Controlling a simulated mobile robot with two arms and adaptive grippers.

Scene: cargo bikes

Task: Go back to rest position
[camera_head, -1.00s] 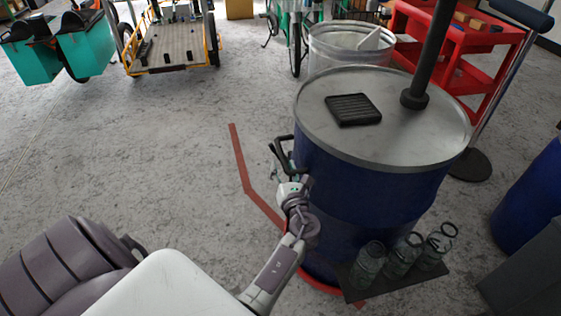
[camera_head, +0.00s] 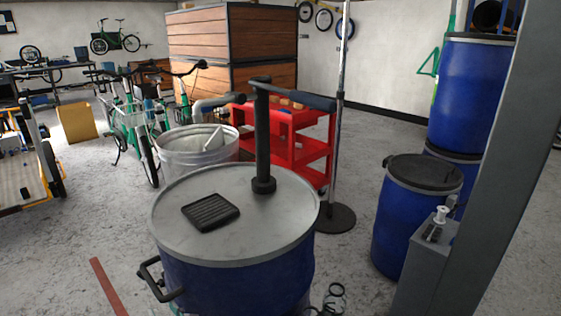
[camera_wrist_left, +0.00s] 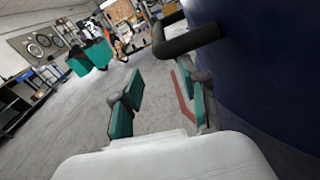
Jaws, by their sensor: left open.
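My left gripper (camera_wrist_left: 162,88) shows in the left wrist view with its two teal fingers apart and nothing between them. It is close beside a large blue drum (camera_wrist_left: 265,60). The drum's black side handle (camera_wrist_left: 188,40) is just beyond the fingertips, and the fingers appear apart from it. In the head view the drum (camera_head: 240,272) stands at bottom centre with its handle (camera_head: 160,282) on the left side. Only a sliver of my left gripper may show under the handle there. My right gripper is not in view.
The drum's grey lid (camera_head: 180,235) carries a black grate (camera_head: 210,211) and an upright black post (camera_head: 263,140). A white bucket (camera_head: 195,155), red cart (camera_head: 318,150) and more blue barrels (camera_head: 405,225) stand around. Open floor (camera_head: 75,230) lies to the left.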

